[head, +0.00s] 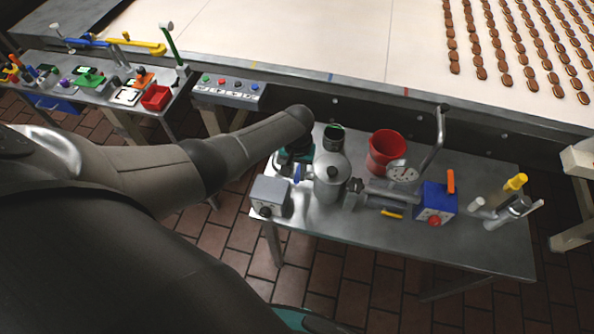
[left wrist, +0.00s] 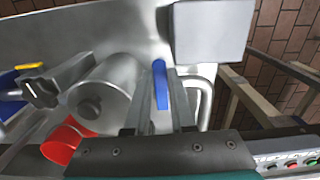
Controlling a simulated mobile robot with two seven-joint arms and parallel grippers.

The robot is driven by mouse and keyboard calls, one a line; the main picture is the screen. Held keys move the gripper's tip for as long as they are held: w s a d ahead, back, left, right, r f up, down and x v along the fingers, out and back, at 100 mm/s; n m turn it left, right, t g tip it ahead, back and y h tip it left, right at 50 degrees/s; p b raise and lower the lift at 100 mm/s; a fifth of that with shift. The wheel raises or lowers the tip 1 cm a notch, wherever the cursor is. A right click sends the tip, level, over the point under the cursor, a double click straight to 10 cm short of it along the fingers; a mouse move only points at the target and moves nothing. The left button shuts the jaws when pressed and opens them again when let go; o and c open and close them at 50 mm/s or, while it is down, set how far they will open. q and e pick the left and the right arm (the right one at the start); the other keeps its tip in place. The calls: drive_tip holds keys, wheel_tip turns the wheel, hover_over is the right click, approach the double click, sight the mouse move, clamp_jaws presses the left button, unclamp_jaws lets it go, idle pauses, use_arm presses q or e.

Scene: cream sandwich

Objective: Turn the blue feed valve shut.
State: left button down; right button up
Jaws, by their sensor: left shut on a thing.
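The blue feed valve handle (left wrist: 160,78) is a flat blue lever beside a silver lidded vessel (head: 331,180). In the head view only a small bit of the blue handle (head: 296,173) shows next to the vessel. My left gripper (left wrist: 161,92) reaches down at it, with one finger on each side of the handle, and is shut on it. In the head view my left gripper (head: 294,163) is small and partly hidden by its own arm. The valve body is mostly hidden. My right gripper is in neither view.
A grey box (head: 270,196) stands close to the handle at the front left of the steel table (head: 470,250). A red bucket (head: 386,150), a curved pipe (head: 437,140) and a blue box (head: 435,203) stand to the right. A conveyor (head: 300,40) runs behind.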

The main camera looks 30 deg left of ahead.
sight(298, 177)
use_arm(q)
drive_tip(key=c, duration=0.8)
unclamp_jaws()
drive_tip(key=shift+o, duration=0.2)
drive_tip(key=shift+r, duration=0.2)
wheel_tip(298, 177, up, 15)
idle(0.3)
